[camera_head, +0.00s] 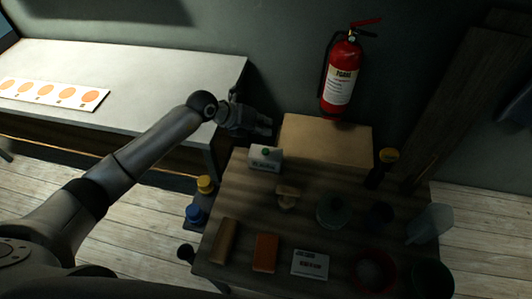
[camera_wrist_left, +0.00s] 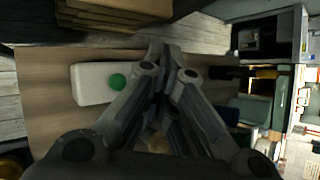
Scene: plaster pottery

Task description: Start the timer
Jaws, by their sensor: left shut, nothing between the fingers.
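The timer is a small white box (camera_head: 265,158) with a green button on top and dark print on its front. It stands at the back left of the wooden table. In the left wrist view the white box (camera_wrist_left: 92,84) lies left of the fingers, and its round green button (camera_wrist_left: 117,82) shows at the box's edge near them. My left gripper (camera_head: 268,127) is shut and empty, above and behind the timer in the head view. Its fingers also show in the left wrist view (camera_wrist_left: 165,65). I cannot tell whether it touches the timer. My right gripper is not in view.
The wooden table (camera_head: 232,190) also holds an orange block (camera_head: 265,252), a mushroom-shaped tool (camera_head: 288,196), a white card (camera_head: 310,264), a red bowl (camera_head: 374,270) and a clear bottle (camera_head: 430,223). A cardboard box (camera_head: 325,140) stands behind, below a fire extinguisher (camera_head: 341,75).

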